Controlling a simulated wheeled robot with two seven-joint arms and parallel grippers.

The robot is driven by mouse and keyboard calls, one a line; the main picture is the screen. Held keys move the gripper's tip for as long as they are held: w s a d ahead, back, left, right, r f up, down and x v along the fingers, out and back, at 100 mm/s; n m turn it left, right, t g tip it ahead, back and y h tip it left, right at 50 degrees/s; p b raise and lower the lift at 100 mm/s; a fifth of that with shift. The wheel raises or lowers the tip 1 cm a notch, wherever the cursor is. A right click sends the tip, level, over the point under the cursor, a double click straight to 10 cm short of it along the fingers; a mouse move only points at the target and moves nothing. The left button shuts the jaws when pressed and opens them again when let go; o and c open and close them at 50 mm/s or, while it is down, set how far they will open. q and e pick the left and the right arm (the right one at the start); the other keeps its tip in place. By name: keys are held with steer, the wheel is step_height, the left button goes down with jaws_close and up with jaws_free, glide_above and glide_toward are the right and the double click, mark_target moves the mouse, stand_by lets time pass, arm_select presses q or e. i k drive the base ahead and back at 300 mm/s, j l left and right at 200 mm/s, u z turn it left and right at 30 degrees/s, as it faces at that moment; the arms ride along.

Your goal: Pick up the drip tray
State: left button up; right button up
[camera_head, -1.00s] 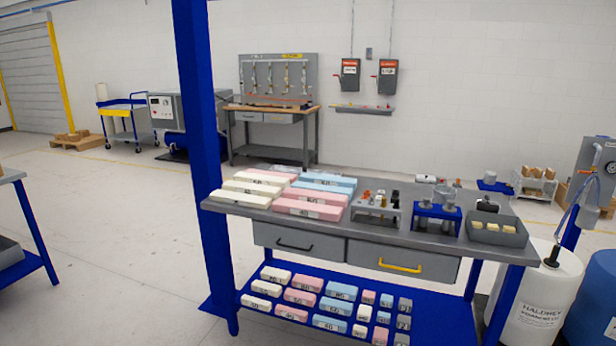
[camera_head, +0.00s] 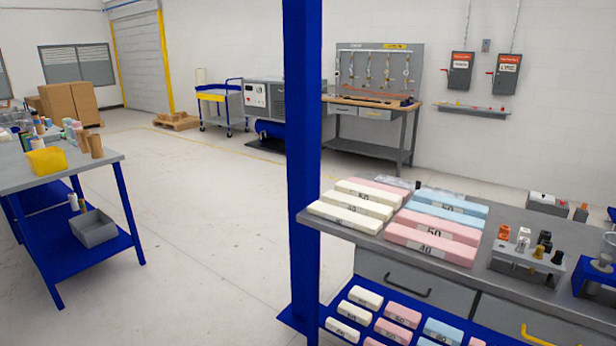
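Nothing in view can be told for certain as the drip tray. A grey open-topped tray (camera_head: 94,228) sits on the blue lower shelf of the left table, and a yellow open container (camera_head: 47,160) stands on that table's top. I cannot tell whether either is the drip tray. Neither of my grippers is in view.
The left table (camera_head: 112,160) holds bottles and brown cylinders. A blue post (camera_head: 303,120) rises at the near workbench (camera_head: 340,240), which carries foam blocks (camera_head: 432,240) and a grey holder (camera_head: 525,262). Bare floor (camera_head: 205,240) lies between. A blue cart (camera_head: 222,105) stands behind.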

mark_target(412, 187)
steer(key=i+j+u, duration=0.3)
steer(key=i, duration=0.3)
steer(key=i+u, duration=0.35)
steer(key=i, duration=0.25)
steer(key=i+l+u, duration=0.1)
steer(key=i+u, duration=0.2)
steer(key=i, duration=0.3)
steer(key=i+l+u, duration=0.2)
steer(key=i+u, duration=0.15)
steer(key=i, duration=0.25)
